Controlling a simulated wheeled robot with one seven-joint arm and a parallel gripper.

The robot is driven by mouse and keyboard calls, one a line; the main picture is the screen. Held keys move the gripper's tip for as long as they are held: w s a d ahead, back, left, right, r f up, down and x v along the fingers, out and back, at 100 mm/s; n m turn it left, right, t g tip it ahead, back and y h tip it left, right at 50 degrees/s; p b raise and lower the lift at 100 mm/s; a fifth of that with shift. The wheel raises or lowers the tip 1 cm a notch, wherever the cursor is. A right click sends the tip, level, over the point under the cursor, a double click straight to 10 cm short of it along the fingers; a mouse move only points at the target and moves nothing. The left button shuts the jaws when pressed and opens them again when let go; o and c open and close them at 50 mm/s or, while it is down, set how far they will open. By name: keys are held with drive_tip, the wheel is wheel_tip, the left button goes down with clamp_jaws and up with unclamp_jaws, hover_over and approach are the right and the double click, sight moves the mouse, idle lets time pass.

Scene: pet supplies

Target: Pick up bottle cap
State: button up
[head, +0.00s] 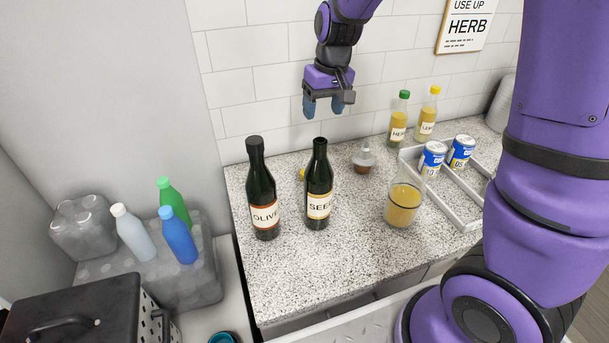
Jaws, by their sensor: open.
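My gripper (323,107) hangs over the back of the speckled counter (330,262), fingers down, open and empty. It appears above the dark bottle labelled SEED (318,185); how far above or behind it, I cannot tell. A small yellow thing (302,174), perhaps a bottle cap, shows just left of that bottle and is partly hidden by it. The SEED bottle looks uncapped. A dark bottle labelled OLIVE (262,190) stands to its left with a black top (254,142).
A small glass jar (362,158), a glass of yellow liquid (403,203) and a white tray (455,205) with two cans stand to the right. Two yellow bottles (398,120) (427,116) stand by the tiled wall. The counter's front middle is clear.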

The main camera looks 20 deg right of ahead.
drive_tip(key=shift+n+g+h, duration=0.3)
drive_tip(key=shift+g+h, duration=0.2)
drive_tip(key=shift+g, duration=0.1)
drive_tip(key=w+f, duration=0.2)
drive_tip(key=f, duration=0.4)
drive_tip(key=w+a+f, duration=0.1)
drive_tip(key=w+f, duration=0.1)
drive_tip(key=f, duration=0.4)
drive_tip(key=w+a+f, duration=0.1)
drive_tip(key=w+f, duration=0.1)
drive_tip(key=f, duration=0.4)
drive_tip(key=shift+w+f, duration=0.2)
drive_tip(key=shift+f, duration=2.45)
drive_tip(key=c, duration=1)
